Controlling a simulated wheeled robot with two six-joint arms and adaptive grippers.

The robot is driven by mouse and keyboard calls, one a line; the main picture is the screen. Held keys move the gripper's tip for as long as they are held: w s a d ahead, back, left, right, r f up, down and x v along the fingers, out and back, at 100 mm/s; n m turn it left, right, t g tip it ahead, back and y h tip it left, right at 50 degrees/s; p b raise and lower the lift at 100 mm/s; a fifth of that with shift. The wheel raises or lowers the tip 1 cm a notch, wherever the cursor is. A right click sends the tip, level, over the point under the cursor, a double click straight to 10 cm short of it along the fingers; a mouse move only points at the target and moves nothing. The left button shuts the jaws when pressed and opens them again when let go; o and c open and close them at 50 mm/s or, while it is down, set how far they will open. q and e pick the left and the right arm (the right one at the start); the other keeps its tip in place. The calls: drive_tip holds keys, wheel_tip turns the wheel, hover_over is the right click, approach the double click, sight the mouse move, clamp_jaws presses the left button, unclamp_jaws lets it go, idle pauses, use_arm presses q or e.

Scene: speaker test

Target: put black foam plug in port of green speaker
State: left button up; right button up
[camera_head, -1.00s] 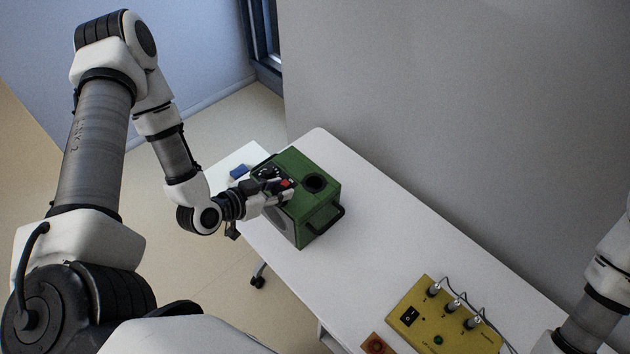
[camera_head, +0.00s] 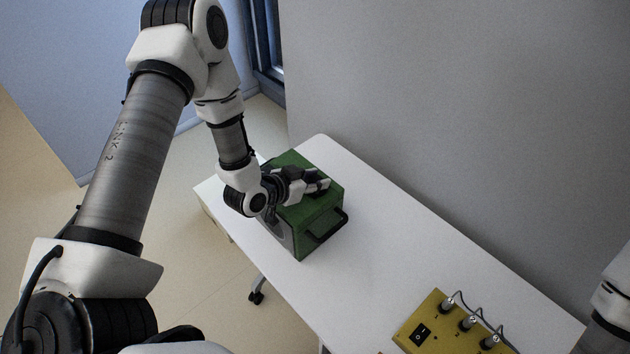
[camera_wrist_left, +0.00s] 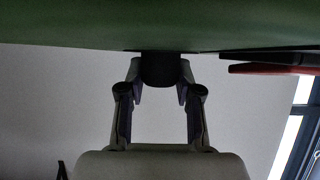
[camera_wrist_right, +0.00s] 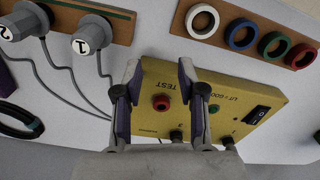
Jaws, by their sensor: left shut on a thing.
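The green speaker (camera_head: 306,216) stands on the white table. My left gripper (camera_head: 324,184) is over its top and covers the port. In the left wrist view the gripper (camera_wrist_left: 160,82) is shut on the black foam plug (camera_wrist_left: 160,68), a dark short cylinder between the fingertips. The plug's far end meets the edge of the green surface (camera_wrist_left: 120,25); I cannot tell whether it is inside the port. The plug cannot be made out in the head view. My right gripper (camera_wrist_right: 158,78) is open and empty in the right wrist view, in front of the yellow test box.
The yellow test box (camera_head: 440,335) with cables stands at the table's near end. The right wrist view also shows coloured rings (camera_wrist_right: 242,34) on a board and grey numbered plugs (camera_wrist_right: 92,38). The white table (camera_head: 400,250) is clear between speaker and box. A grey wall is behind.

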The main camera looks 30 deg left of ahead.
use_arm(q)
drive_tip(key=shift+s+f, duration=0.1)
drive_tip(key=shift+f, duration=0.05)
drive_tip(key=o, duration=0.6)
drive_tip(key=shift+o, duration=0.9)
drive_tip(key=shift+s+a+r, duration=0.1)
drive_tip(key=shift+r, duration=0.2)
drive_tip(key=v, duration=1)
drive_tip(key=shift+s+a+r, duration=0.1)
drive_tip(key=shift+r, duration=0.15)
drive_tip(key=shift+s+r+p, duration=0.2)
drive_tip(key=shift+s+p, duration=0.1)
drive_tip(key=shift+s, duration=0.25)
